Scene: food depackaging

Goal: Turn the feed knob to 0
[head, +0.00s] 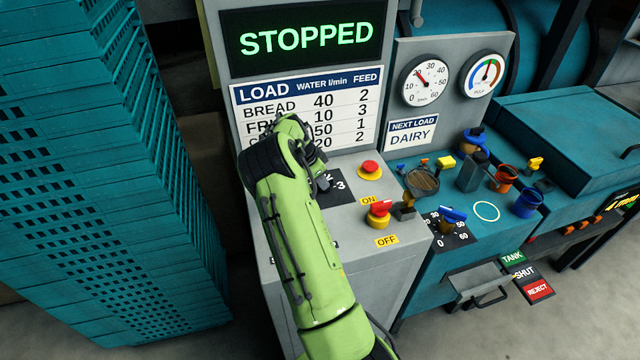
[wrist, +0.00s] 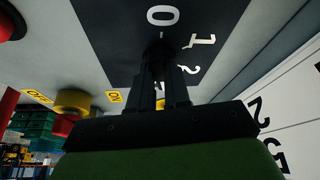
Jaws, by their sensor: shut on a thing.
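The feed dial plate (wrist: 110,40) is a black square with white numbers on the grey panel. In the wrist view the 0 (wrist: 162,16) is at the top, with the 1 and the 2 to its right. My gripper (wrist: 162,72) is shut on the dark feed knob (wrist: 160,54), its fingers reaching to the plate's middle. The fingers hide much of the knob, and I cannot tell which number it points to. In the head view my green arm covers most of the dial plate (head: 333,198), leaving the 3 in sight.
A red button (head: 370,167) on a yellow base and a red-handled ON/OFF switch (head: 379,212) stand right of the dial. The display (head: 306,38) reads STOPPED. The load chart (head: 350,105) stands behind my arm. A teal crate stack (head: 60,180) is at left.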

